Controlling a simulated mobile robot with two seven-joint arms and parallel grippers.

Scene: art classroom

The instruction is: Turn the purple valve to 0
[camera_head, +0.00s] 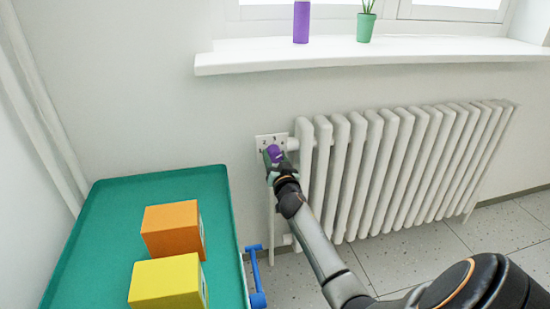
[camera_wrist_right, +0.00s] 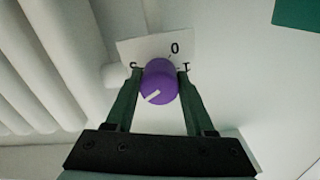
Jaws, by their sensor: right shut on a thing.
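The purple valve (camera_head: 274,153) is a round knob at the left end of the radiator, in front of a white marked plate (camera_head: 265,140). In the right wrist view the valve (camera_wrist_right: 160,84) sits between the two fingers of my right gripper (camera_wrist_right: 159,88), which is shut on it. The white line on the knob points to the lower left. The 0 on the plate (camera_wrist_right: 153,47) is above the knob, slightly right; other marks flank the knob. In the head view my right gripper (camera_head: 273,160) partly covers the valve. My left gripper is not in view.
A white radiator (camera_head: 385,165) stands right of the valve against the wall. A green-topped table (camera_head: 105,215) at left holds an orange box (camera_head: 170,228) and a yellow box (camera_head: 165,285). A blue handle-like part (camera_head: 256,280) is at its right side. A windowsill (camera_head: 300,60) is above.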

